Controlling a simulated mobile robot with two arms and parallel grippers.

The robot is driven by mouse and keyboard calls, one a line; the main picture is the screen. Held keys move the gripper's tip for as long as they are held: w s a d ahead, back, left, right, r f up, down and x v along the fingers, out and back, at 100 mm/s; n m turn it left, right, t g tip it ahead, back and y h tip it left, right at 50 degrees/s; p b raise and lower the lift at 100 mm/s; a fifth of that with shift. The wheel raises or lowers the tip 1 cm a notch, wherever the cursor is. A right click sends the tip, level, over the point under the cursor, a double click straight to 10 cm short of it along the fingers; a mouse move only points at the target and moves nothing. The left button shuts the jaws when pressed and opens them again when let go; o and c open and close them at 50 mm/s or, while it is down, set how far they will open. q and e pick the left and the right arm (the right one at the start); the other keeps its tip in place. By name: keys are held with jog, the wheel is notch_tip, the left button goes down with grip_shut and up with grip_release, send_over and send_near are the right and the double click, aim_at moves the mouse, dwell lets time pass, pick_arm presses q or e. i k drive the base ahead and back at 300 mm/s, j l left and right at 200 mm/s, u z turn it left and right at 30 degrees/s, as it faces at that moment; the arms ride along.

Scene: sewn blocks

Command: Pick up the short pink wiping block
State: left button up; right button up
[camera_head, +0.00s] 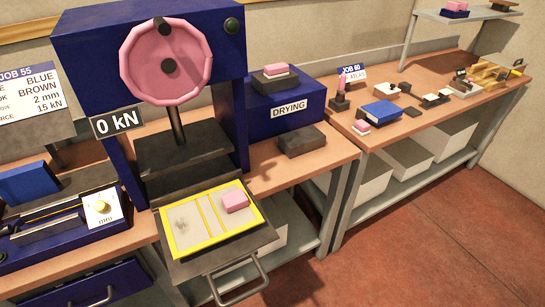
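Several pink blocks show, and I cannot tell for sure which is the short wiping block. One pink block (235,201) lies on the right part of the yellow-edged tray (184,252) under the press. A small pink-and-white block (361,127) lies on the right bench. A pink-topped piece (275,69) sits on a dark block on the drying box. A pink piece (341,84) stands upright on a dark base behind the small block. Neither of my grippers is in view.
The blue press (228,70) with its pink handwheel (165,60) stands at the left, reading 0 kN. The right bench (330,112) holds a blue book-like block (382,112) and other small items. Red floor (430,220) is clear in front.

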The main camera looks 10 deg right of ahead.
aim_at(360, 127)
jog(key=i+l, duration=0.15)
jog(key=l, duration=0.15)
jog(key=i+l+u, duration=0.1)
jog(key=l, duration=0.25)
jog(key=i+l+u, duration=0.1)
jog(key=i+l, duration=0.2)
jog(key=l, duration=0.35)
jog(key=i+l+u, duration=0.1)
jog(key=l, duration=0.25)
